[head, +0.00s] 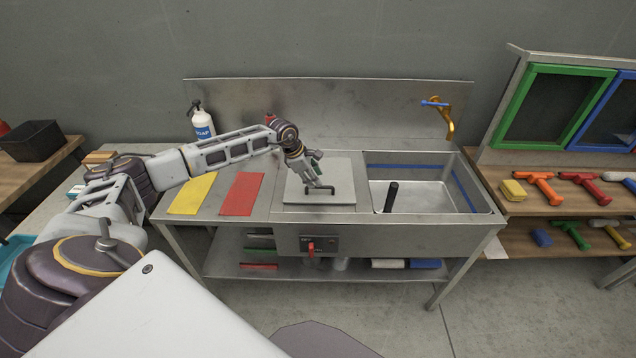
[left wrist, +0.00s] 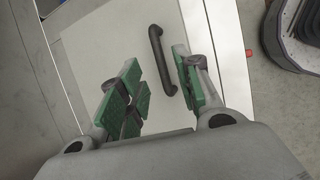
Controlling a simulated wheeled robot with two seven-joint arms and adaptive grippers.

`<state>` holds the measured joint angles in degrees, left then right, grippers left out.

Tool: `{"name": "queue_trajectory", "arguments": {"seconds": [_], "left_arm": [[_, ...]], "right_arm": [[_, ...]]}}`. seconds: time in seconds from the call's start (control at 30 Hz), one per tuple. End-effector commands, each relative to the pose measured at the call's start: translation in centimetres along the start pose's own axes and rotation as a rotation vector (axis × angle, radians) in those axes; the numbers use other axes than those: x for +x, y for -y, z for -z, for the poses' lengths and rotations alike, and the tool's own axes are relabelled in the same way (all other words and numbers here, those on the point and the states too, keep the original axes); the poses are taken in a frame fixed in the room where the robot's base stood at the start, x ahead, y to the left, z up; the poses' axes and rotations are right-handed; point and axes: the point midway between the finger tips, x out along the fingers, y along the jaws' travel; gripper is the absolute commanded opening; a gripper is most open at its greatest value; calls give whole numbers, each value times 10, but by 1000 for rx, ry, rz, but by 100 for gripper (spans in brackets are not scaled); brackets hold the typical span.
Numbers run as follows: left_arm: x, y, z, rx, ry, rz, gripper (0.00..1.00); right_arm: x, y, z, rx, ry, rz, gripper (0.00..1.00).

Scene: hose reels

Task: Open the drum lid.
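The drum lid (head: 335,168) is a flat light-grey square panel set in the metal bench. It lies flat and closed. Its black bar handle (head: 320,189) is near its front edge. My left gripper (head: 314,172) is over the lid, just behind the handle. In the left wrist view the lid (left wrist: 105,50) fills the middle. The handle (left wrist: 160,60) shows between the green-padded fingers of my open gripper (left wrist: 157,88), nearer the right finger. The gripper holds nothing. I cannot tell how far above the handle the fingertips are. My right gripper is not in view.
A red switch (head: 311,247) is on the bench front below the lid. A sink basin (head: 430,196) with a brass tap (head: 448,122) is to the right. Yellow (head: 193,194) and red (head: 242,194) mats lie left, with a soap bottle (head: 202,124) behind. A metal backsplash (head: 350,115) rises behind.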

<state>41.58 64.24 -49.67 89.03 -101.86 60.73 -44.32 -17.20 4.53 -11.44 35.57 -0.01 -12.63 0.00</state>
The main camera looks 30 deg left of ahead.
Motion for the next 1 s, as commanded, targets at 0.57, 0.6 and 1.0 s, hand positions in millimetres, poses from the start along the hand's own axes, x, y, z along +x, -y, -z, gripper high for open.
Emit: {"name": "queue_trajectory", "arguments": {"seconds": [0.57, 0.6, 1.0], "left_arm": [[43, 0, 0, 0, -1, 0, 34], [43, 0, 0, 0, 0, 0, 34], [43, 0, 0, 1, -1, 0, 14]], "right_arm": [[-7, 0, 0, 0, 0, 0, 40], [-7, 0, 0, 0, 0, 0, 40], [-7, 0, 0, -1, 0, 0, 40]]}}
